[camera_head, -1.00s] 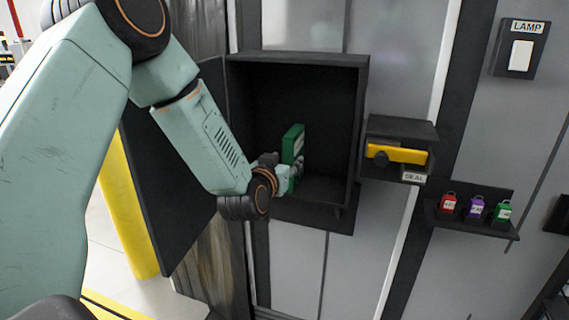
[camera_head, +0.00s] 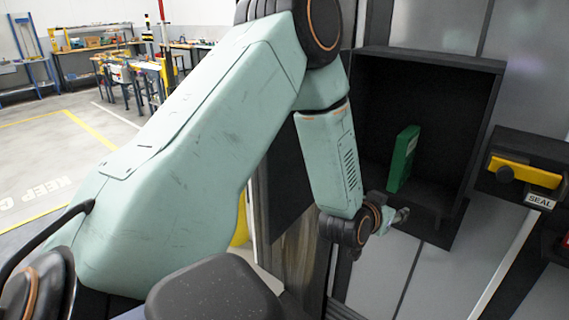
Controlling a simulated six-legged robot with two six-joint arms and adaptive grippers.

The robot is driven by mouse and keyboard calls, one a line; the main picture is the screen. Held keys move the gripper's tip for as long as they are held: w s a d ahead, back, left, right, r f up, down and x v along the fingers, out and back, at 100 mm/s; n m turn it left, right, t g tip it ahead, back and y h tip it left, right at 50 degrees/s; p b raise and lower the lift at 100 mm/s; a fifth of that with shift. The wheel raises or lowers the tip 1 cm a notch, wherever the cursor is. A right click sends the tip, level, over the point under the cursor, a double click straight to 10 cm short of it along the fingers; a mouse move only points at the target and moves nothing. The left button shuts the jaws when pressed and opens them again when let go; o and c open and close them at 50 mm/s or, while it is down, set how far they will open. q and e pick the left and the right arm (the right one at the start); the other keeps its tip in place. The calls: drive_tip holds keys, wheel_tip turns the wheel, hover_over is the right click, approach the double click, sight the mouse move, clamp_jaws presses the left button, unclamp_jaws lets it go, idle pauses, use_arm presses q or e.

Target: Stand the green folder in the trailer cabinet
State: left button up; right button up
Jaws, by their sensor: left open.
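The green folder (camera_head: 403,158) stands upright, leaning slightly, inside the open dark cabinet (camera_head: 476,120), near its left side. My left gripper (camera_head: 402,215) is open and empty at the cabinet's front lower edge. It is below and in front of the folder, apart from it. The cabinet's door is swung open to the left, partly hidden behind my left arm. My right gripper is not in view.
A yellow post (camera_head: 240,222) is partly hidden behind my arm. Workbenches (camera_head: 100,62) stand far left, with open floor before them.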

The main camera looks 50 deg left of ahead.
use_arm(q)
drive_tip(key=s+d+f+g+h, duration=0.2)
drive_tip(key=s+d+f+g, duration=0.25)
drive_tip(key=s+f, duration=0.65)
drive_tip(key=s+d+f+g, duration=0.1)
drive_tip(key=s+f+g, duration=0.2)
drive_tip(key=s, duration=0.6)
drive_tip(key=s+d+f+m+g, duration=0.1)
drive_tip(key=s+f, duration=0.4)
drive_tip(key=s, duration=0.5)
drive_tip(key=s+d+f+g, duration=0.3)
drive_tip(key=s+f+g, duration=0.1)
drive_tip(key=s, duration=0.5)
drive_tip(key=shift+s+f+g, duration=0.15)
drive_tip(key=shift+s+g, duration=0.25)
drive_tip(key=shift+g, duration=0.05)
drive_tip(key=shift+f, duration=0.1)
